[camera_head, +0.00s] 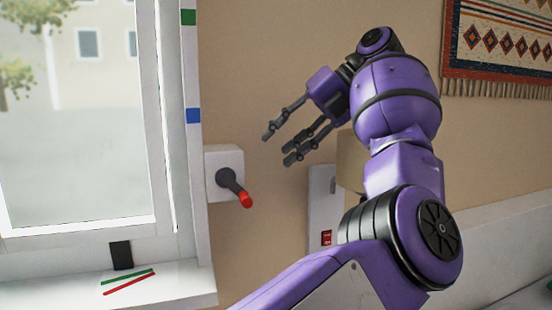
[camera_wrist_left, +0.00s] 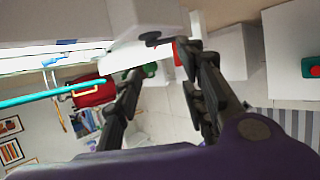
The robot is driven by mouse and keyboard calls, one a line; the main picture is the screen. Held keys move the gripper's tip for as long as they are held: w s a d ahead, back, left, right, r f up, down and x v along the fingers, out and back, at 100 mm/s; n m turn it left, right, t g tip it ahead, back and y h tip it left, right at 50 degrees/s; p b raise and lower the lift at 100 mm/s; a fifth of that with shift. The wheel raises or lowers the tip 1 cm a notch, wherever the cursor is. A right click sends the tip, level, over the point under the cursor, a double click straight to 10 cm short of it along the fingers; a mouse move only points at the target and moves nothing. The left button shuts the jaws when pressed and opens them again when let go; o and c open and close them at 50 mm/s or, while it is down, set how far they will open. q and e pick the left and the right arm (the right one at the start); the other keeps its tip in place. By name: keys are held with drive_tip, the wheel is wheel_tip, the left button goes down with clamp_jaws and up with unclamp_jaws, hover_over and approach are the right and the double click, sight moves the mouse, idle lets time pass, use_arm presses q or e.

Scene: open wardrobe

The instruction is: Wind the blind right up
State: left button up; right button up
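A white winder box (camera_head: 224,172) is on the wall right of the window. Its dark crank arm (camera_head: 229,178) slants down to the right and ends in a red knob (camera_head: 245,199). My left gripper (camera_head: 279,148) is up and right of the knob, apart from it, with fingers spread and nothing between them. The left wrist view also shows the open fingers (camera_wrist_left: 170,62), with a small red part (camera_wrist_left: 181,51) near one fingertip; I cannot tell whether it is the knob. The window (camera_head: 75,120) shows at left; I cannot make out the blind. My right gripper is not in view.
Green (camera_head: 188,17) and blue (camera_head: 193,115) marks are on the window frame. The sill (camera_head: 170,287) holds a black block (camera_head: 121,255) and thin green and red strips. A white panel with a red switch (camera_head: 326,238) is behind my arm. A patterned hanging (camera_head: 505,45) is at upper right.

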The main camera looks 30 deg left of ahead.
use_arm(q)
drive_tip(key=x, duration=0.7)
drive_tip(key=shift+s+a, duration=0.2)
drive_tip(key=shift+s, duration=0.3)
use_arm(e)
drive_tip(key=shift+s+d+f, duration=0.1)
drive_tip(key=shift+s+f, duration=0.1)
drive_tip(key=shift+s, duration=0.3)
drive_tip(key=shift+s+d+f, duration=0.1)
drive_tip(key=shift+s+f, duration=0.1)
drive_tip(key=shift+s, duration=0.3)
use_arm(q)
drive_tip(key=shift+c, duration=0.4)
drive_tip(key=c, duration=0.8)
clamp_jaws()
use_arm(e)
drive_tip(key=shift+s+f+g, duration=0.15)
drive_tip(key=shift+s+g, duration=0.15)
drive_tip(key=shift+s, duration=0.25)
use_arm(q)
drive_tip(key=shift+c, duration=0.4)
unclamp_jaws()
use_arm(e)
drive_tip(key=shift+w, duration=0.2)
use_arm(q)
drive_tip(key=o, duration=1)
drive_tip(key=shift+c, duration=0.2)
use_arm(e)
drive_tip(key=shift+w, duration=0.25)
